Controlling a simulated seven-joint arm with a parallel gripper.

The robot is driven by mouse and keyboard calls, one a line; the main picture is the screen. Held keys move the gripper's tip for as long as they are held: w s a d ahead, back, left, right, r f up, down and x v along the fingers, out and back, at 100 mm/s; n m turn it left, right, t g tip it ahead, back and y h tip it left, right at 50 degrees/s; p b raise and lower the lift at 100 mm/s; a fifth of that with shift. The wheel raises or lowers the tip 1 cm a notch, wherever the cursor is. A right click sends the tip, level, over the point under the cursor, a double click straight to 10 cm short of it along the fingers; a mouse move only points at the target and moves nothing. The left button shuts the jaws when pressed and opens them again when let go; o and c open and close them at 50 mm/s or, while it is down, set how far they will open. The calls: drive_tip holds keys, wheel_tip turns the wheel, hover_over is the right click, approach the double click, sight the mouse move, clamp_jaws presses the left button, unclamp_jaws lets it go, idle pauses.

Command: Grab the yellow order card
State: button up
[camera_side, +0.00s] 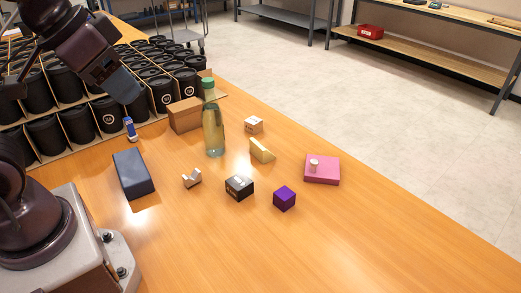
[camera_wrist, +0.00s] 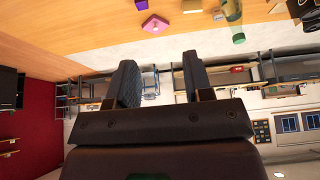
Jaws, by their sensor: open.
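I cannot clearly make out a yellow order card in either view. The nearest in colour is a pale yellow wedge-shaped piece (camera_side: 262,151) on the table, right of the green-capped bottle (camera_side: 213,125); I cannot tell whether it is a card. My gripper (camera_wrist: 160,62) is open and empty in the wrist view, its two fingers apart with the room behind them. In the side view my gripper (camera_side: 127,96) hangs at the upper left, in front of the black cups and well left of the wedge.
Around the wedge stand a small cardboard box (camera_side: 254,124), a pink block (camera_side: 322,170) with a small peg, a purple cube (camera_side: 284,198), a black box (camera_side: 239,186) and a brown box (camera_side: 185,115). A dark blue block (camera_side: 133,174) lies nearer. The table's right front is clear.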

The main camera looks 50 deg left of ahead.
drive_tip(key=o, duration=0.9)
drive_tip(key=m+g, duration=0.1)
approach(261, 146)
drive_tip(key=x, duration=0.4)
drive_tip(key=a+x, duration=0.1)
drive_tip(key=x, duration=0.6)
drive_tip(key=shift+w+a+f, duration=0.15)
drive_tip(key=shift+w+f, duration=0.05)
drive_tip(key=shift+w, duration=0.2)
